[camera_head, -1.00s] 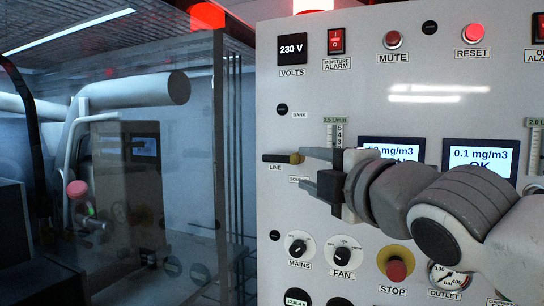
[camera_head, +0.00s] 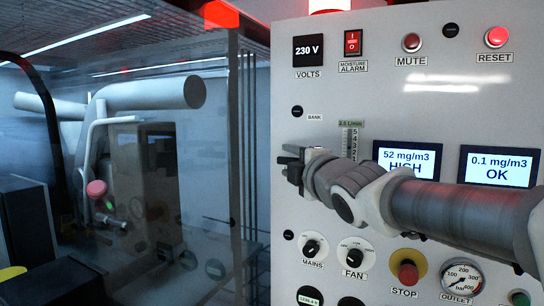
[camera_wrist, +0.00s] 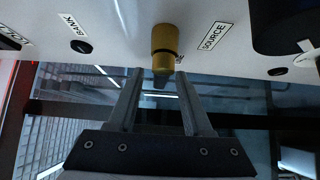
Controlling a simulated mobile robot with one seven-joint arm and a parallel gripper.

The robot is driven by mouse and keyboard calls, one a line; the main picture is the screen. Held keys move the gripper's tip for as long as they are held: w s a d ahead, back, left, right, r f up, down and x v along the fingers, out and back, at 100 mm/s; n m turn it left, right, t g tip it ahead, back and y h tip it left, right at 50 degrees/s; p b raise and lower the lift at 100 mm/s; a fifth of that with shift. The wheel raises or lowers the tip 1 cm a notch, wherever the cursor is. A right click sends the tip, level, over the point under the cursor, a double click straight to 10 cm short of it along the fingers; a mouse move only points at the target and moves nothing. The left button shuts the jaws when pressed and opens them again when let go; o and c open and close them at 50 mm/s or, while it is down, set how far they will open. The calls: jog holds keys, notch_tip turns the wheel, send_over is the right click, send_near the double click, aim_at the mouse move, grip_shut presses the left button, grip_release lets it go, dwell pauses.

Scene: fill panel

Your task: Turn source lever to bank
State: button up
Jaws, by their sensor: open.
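The source lever has a yellow hub (camera_wrist: 165,45) in the wrist view, set in the panel between the BANK label (camera_wrist: 68,23) and the SOURCE label (camera_wrist: 213,36). In the head view my gripper (camera_head: 288,164) is in front of the panel's left edge and hides the lever. The BANK label (camera_head: 314,117) shows above it.
The white panel (camera_head: 385,115) carries a flow gauge (camera_head: 350,140), MAINS knob (camera_head: 313,245), FAN knob (camera_head: 354,251) and red STOP button (camera_head: 408,272) close to my arm. Left of the panel are a glass pane (camera_head: 215,150) and the dim room behind it.

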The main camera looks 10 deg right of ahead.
jog(key=shift+w+a, duration=0.1)
jog(key=shift+w, duration=0.45)
jog(key=shift+c, duration=0.3)
grip_shut()
